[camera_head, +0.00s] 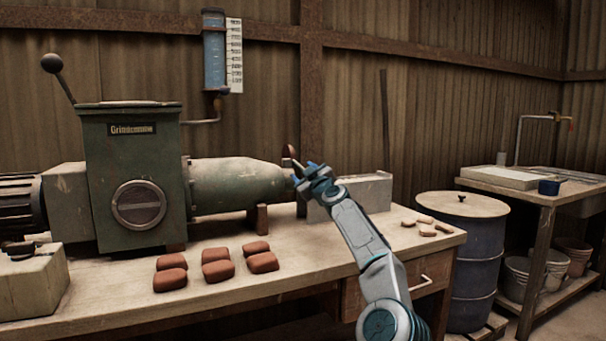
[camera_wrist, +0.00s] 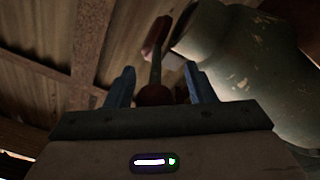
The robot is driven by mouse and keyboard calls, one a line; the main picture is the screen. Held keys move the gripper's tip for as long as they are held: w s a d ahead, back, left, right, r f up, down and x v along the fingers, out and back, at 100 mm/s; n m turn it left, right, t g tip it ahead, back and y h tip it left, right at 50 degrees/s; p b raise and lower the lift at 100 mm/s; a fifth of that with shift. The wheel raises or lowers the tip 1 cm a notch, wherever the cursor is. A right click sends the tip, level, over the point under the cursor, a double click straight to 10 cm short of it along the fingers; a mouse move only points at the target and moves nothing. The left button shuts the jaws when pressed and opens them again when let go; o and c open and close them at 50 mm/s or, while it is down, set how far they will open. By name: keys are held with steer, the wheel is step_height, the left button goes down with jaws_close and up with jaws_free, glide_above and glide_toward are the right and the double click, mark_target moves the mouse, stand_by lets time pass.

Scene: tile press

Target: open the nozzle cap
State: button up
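The green press (camera_head: 140,180) stands on the bench, and its barrel (camera_head: 235,183) narrows to a nozzle on the right. A red-brown nozzle cap (camera_head: 288,153) shows at the nozzle end. In the wrist view the cap (camera_wrist: 156,36) is beside the pale nozzle mouth (camera_wrist: 176,60); I cannot tell how far it stands from it. A thin rod (camera_wrist: 156,68) runs from the cap to a brown round knob (camera_wrist: 153,96). My gripper (camera_head: 306,172) is at the nozzle end. Its blue fingers (camera_wrist: 159,72) are apart, one on each side of the knob.
Several red-brown tiles (camera_head: 217,270) lie on the bench (camera_head: 110,305) in front of the press. A grey block (camera_head: 370,192) stands behind my arm. Small pale pieces (camera_head: 427,229) lie at the bench's right end. A drum (camera_head: 468,270) and a sink table (camera_head: 540,195) stand to the right.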

steer(key=shift+d, duration=0.2)
steer(key=shift+d, duration=0.15)
steer(key=shift+s+d+f, duration=0.2)
steer(key=shift+s, duration=0.1)
steer(key=shift+s+d, duration=0.1)
steer(key=shift+s, duration=1)
steer(key=v, duration=1)
steer(key=shift+s+b, duration=0.4)
steer(key=shift+f, duration=0.1)
